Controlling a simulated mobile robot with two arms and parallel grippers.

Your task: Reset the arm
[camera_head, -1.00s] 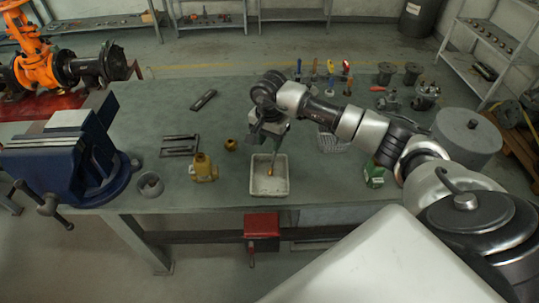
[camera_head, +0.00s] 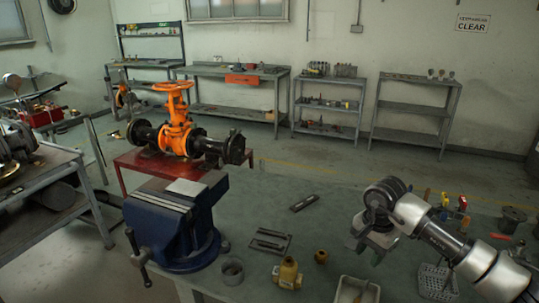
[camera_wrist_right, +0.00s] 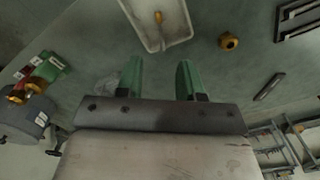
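My right arm (camera_head: 440,238) reaches in from the lower right of the head view, over the workbench. Its right gripper (camera_head: 370,248) hangs above the bench, close to the white tray (camera_head: 345,290), and partly hidden by the wrist. In the right wrist view the two green fingers of the right gripper (camera_wrist_right: 158,78) stand apart with nothing between them. The white tray (camera_wrist_right: 126,8) is beyond the fingertips there, with a small brass-coloured piece (camera_wrist_right: 158,18) in it. My left arm and gripper are not in view.
A blue vise (camera_head: 175,225), a yellow valve body (camera_head: 287,272), a grey ring (camera_head: 231,270) and a small brass fitting (camera_head: 321,256) are on the bench. An orange gate valve (camera_head: 178,130) is on a red stand (camera_head: 150,164) behind.

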